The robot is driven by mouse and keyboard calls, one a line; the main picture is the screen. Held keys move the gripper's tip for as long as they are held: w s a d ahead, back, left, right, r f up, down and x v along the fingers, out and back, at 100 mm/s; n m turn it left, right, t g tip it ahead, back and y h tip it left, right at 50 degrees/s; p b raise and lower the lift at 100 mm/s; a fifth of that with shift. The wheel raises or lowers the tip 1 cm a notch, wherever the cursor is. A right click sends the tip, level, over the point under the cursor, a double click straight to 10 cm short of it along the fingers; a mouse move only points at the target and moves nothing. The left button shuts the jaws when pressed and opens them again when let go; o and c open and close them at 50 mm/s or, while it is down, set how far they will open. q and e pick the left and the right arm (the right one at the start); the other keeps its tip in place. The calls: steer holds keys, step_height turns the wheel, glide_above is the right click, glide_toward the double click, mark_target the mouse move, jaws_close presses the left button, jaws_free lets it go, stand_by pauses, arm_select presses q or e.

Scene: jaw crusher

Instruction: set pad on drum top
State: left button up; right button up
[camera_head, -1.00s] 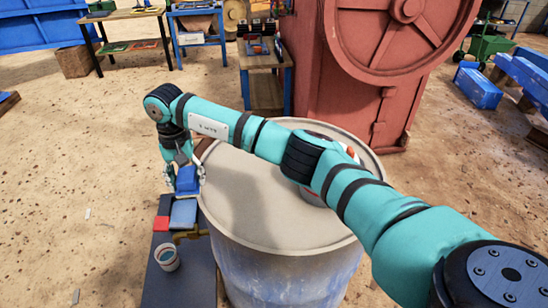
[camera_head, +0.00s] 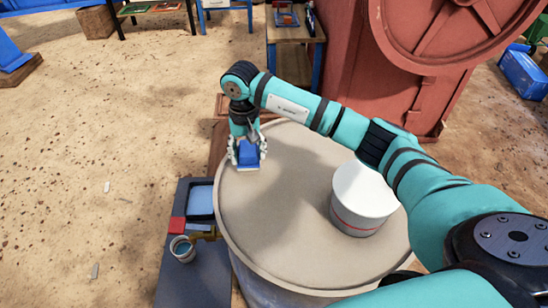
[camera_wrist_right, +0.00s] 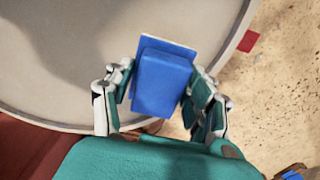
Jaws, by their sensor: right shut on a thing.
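The pad (camera_head: 248,153) is a blue block with a thin pale plate along one side. My right gripper (camera_head: 247,158) is shut on it, with fingers on both sides. In the right wrist view the pad (camera_wrist_right: 164,82) sits between the fingertips (camera_wrist_right: 160,92), against the drum top. The drum top (camera_head: 285,205) is a round, beige-grey lid with a raised rim. The gripper and pad are over its far left part, just inside the rim. I cannot tell whether the pad touches the lid. My left gripper is not in view.
A white bucket with a red stripe (camera_head: 362,205) stands on the right of the drum top. A dark bench (camera_head: 190,275) at left holds a small can (camera_head: 182,249), a red block (camera_head: 177,224) and a light blue piece (camera_head: 200,200). A red machine (camera_head: 350,60) stands behind. The lid's middle is clear.

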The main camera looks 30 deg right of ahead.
steer(key=p, duration=0.2)
glide_above(271, 174)
steer(key=shift+f, duration=0.2)
step_height(271, 174, down, 3)
steer(key=shift+f+p, duration=0.2)
steer(key=shift+p, duration=0.65)
steer(key=shift+f, duration=0.25)
steer(key=o, duration=1)
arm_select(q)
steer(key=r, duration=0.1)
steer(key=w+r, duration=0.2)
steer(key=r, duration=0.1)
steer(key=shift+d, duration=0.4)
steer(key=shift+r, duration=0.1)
